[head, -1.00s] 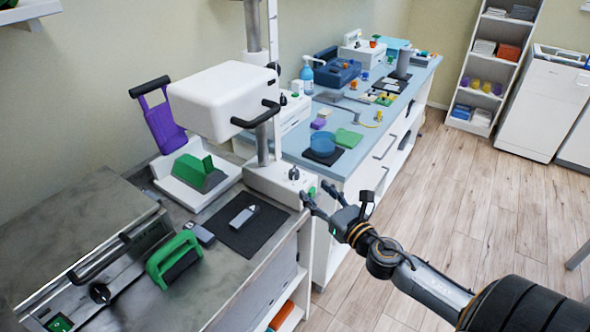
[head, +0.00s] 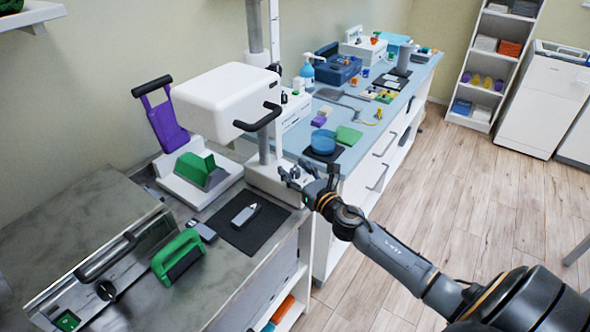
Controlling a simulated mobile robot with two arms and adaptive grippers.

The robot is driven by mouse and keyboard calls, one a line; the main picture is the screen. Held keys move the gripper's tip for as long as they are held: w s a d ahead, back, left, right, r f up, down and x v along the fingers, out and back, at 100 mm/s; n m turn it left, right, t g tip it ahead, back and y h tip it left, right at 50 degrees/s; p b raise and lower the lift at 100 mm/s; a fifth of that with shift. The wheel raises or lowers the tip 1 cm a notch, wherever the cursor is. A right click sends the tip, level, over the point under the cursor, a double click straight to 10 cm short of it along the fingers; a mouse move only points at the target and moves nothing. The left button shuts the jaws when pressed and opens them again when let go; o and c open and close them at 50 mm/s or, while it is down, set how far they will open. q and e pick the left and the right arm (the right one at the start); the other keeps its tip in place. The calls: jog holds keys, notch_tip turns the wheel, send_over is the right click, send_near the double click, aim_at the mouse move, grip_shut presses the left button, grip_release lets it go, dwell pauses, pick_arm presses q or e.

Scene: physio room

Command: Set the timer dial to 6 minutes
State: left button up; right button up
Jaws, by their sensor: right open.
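A white machine (head: 228,95) with a black handle stands on a column at the back of the grey counter. The front of its white base (head: 262,178) carries a small dark dial, now mostly hidden by my right gripper. The dial's pointer and scale cannot be read. My right gripper (head: 296,174) is open, its fingers at the front of this base around the dial's place; I cannot tell if they touch it. Another dark dial (head: 106,290) is on the metal machine at the lower left. My left gripper is not in view.
A black mat (head: 268,228) with a grey handheld device (head: 245,215) lies just left of my right arm. A green-handled block (head: 178,256) and a purple paddle (head: 165,125) are further left. The blue counter (head: 345,170) behind holds several items. The floor at right is clear.

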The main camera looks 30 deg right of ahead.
grip_shut()
jog(key=shift+a+h, duration=0.1)
jog(key=shift+h, duration=0.2)
